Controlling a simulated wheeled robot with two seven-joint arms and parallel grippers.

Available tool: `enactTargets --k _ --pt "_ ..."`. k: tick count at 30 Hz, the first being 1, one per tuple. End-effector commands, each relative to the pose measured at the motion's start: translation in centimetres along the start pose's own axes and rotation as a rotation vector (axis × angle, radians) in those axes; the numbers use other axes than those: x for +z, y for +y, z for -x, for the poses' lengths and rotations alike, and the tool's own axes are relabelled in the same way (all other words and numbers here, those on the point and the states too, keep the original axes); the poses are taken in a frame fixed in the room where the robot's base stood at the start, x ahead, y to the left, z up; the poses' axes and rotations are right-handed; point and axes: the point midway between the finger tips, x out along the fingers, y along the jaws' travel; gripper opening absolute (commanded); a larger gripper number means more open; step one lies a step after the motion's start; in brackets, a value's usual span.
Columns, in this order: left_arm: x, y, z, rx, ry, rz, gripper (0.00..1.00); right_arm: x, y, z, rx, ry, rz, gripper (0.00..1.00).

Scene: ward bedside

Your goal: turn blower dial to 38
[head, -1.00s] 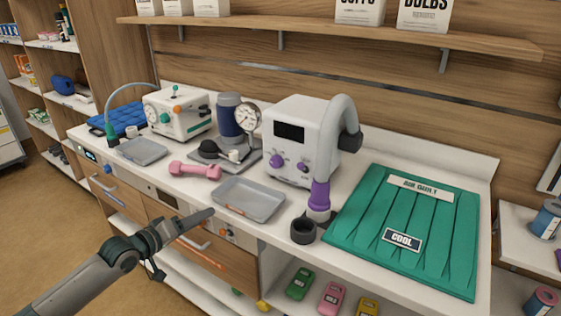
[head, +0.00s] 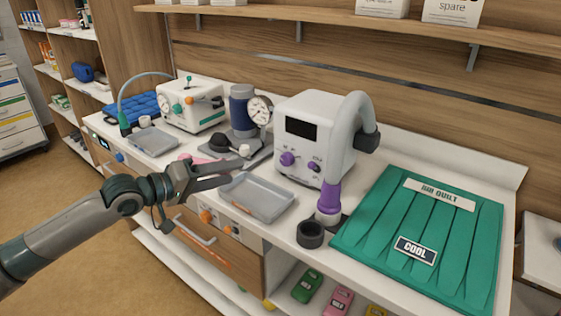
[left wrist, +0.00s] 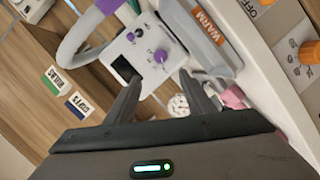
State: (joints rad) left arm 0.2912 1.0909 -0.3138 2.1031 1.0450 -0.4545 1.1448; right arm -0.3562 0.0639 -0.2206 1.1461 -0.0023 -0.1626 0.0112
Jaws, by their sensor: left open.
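The blower (head: 303,110) is a white box with a dark screen, standing at the back of the counter. Its front carries a larger purple dial (head: 287,158) and a smaller purple knob (head: 315,168). A grey hose (head: 352,115) bends down from it to a purple nozzle. The screen shows no readable figure. My left gripper (head: 236,172) is open and empty above the counter, left of the dials and apart from them. In the left wrist view, the larger dial (left wrist: 160,55) lies beyond the gap between the fingertips (left wrist: 160,86). My right gripper is not in view.
A grey tray (head: 262,203) lies before the blower, its WARM label showing in the left wrist view. A dark ring (head: 310,234) and green quilt (head: 425,225) lie to the right. A gauge device (head: 243,110) stands left. My arm partly hides a pink dumbbell (head: 186,157).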

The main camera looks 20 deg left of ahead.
Motion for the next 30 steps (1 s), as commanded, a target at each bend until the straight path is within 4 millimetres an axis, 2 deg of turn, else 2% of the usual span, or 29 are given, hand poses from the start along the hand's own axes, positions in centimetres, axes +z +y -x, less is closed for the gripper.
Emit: enactTargets --k 5,11,17,21,30 --pt "0.0 0.0 -0.2 0.0 0.001 0.0 0.49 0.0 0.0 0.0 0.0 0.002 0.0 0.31" --pt "-0.1 0.0 -1.4 0.001 0.002 0.002 0.49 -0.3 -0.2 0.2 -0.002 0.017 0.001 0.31" --pt "-0.2 0.2 -3.9 0.003 0.002 0.002 0.49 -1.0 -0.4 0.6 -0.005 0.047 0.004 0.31" --pt "-0.1 0.2 -6.3 0.002 0.0 0.001 0.49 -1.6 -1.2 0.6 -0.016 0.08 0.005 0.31" --pt "-0.1 0.2 -11.7 0.001 0.0 0.002 0.49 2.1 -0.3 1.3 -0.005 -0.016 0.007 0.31"
